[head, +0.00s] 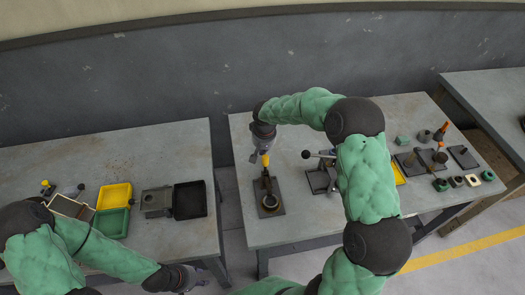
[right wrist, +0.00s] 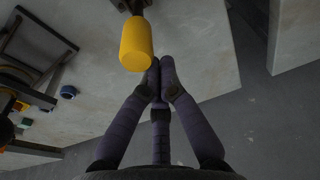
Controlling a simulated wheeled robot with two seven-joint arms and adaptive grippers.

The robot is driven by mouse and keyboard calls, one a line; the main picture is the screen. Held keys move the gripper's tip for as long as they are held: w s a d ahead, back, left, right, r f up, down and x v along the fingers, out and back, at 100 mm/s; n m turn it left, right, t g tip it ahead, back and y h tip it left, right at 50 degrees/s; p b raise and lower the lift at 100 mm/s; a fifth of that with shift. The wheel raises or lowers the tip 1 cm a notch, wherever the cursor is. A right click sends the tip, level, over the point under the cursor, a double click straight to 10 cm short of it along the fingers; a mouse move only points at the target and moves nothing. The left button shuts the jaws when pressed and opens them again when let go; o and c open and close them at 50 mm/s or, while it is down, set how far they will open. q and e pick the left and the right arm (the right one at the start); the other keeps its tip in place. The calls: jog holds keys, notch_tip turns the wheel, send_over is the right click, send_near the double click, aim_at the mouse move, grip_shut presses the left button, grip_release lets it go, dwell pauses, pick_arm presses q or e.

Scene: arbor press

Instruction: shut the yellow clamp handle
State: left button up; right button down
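The yellow clamp handle (head: 265,160) stands upright on a clamp with a dark base plate (head: 278,208), near the left edge of the right-hand table. It shows large in the right wrist view (right wrist: 136,46). My right gripper (head: 256,158) is beside the handle's upper end in the head view. In the right wrist view its fingertips (right wrist: 163,70) are together, just beside the handle's rounded end, with nothing visible between them. I cannot tell whether they touch the handle. My left gripper (head: 192,280) is low at the bottom of the head view, away from the clamp, its fingers unclear.
A black-knobbed device (head: 318,182) stands right of the clamp, partly behind my right arm. Several small parts and an orange-handled tool (head: 441,130) are further right. The left table holds a yellow bin (head: 115,195), green bin (head: 112,222) and black tray (head: 190,200). A gap separates the tables.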

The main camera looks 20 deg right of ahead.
jog(key=shift+s+r, duration=0.1)
jog(key=shift+s, duration=0.05)
notch_tip(320, 180, up, 12)
jog(key=s, duration=0.1)
jog(key=shift+s+a, duration=0.25)
jog(key=shift+s, duration=0.1)
dwell(0.4)
